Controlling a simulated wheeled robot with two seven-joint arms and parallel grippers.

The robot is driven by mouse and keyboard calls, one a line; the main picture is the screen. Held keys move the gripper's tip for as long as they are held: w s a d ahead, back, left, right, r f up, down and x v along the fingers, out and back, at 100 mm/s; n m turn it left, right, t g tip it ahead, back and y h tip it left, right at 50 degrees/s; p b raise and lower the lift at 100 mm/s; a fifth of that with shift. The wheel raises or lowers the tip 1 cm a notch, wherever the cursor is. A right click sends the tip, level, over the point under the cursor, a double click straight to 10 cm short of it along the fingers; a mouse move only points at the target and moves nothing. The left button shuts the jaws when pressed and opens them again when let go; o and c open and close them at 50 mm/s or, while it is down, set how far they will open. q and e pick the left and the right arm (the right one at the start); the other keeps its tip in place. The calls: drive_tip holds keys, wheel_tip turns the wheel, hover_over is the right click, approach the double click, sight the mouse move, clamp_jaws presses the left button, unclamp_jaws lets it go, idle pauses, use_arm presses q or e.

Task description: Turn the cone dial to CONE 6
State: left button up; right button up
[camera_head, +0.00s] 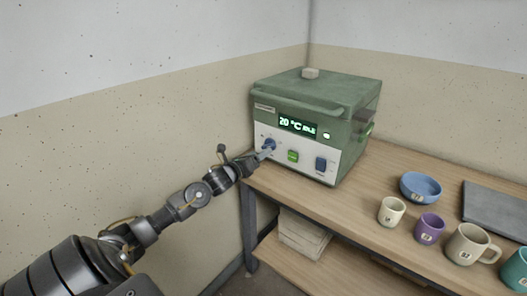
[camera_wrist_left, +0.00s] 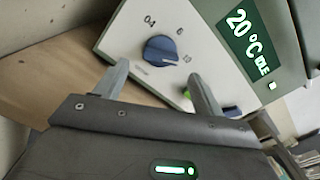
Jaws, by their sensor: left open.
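The blue cone dial (camera_head: 270,144) is on the pale front panel of the green kiln (camera_head: 335,95), left of a green button. In the left wrist view the dial (camera_wrist_left: 160,50) has the marks 04, 6 and 10 around it; I cannot tell surely which mark it points at. My left gripper (camera_head: 263,153) is just in front of the panel at the dial. In the wrist view its fingers (camera_wrist_left: 157,76) are spread apart, with the dial beyond and between them, seemingly not touched. My right gripper is in no view.
The kiln display (camera_head: 298,125) is lit and reads 20 °C. A green button (camera_head: 293,156) and a dark blue switch (camera_head: 320,164) share the panel. A blue bowl (camera_head: 421,186), several mugs and a grey slab (camera_head: 497,208) stand right on the wooden table (camera_head: 355,210).

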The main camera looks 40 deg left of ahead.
sight(268, 146)
use_arm(q)
drive_tip(key=shift+w, duration=1.8)
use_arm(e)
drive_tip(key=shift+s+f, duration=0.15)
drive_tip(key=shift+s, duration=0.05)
use_arm(q)
drive_tip(key=shift+c, duration=0.4)
drive_tip(key=c, duration=0.9)
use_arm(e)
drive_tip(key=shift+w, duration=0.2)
